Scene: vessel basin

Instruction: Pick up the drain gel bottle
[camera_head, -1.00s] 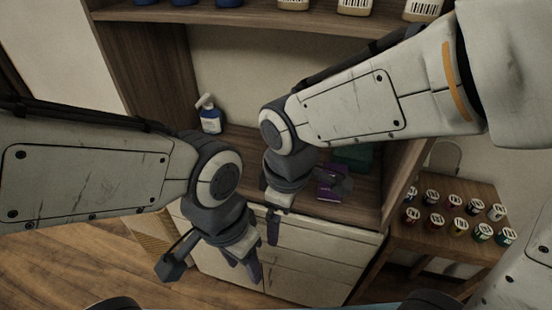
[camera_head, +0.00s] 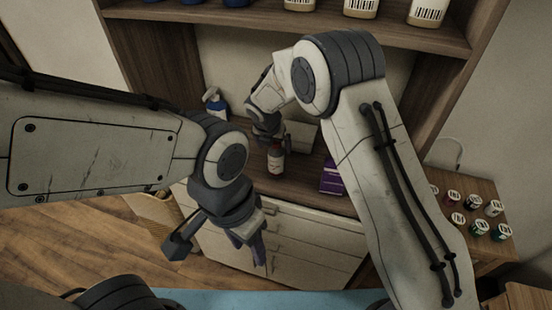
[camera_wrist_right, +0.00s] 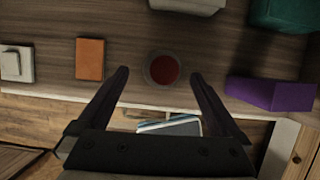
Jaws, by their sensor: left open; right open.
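A small bottle (camera_head: 276,160) with a pale label stands upright on the cabinet top in the head view; I take it as the drain gel bottle, but its label is too small to read. In the right wrist view its round red top (camera_wrist_right: 163,69) shows from above, between the fingertips. My right gripper (camera_head: 266,133) is open at the bottle's upper part, its fingers mostly hidden by my own arm in the head view. The wrist view shows its fingers apart, one on each side of the bottle. My left gripper (camera_head: 218,250) is open and empty, low before the drawers.
A blue and white spray bottle (camera_head: 216,106) stands at the back left. A purple box (camera_head: 331,178) lies to the bottle's right. The right wrist view also shows an orange box (camera_wrist_right: 90,58) and a green container (camera_wrist_right: 284,12). A side table (camera_head: 470,192) holds several small jars.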

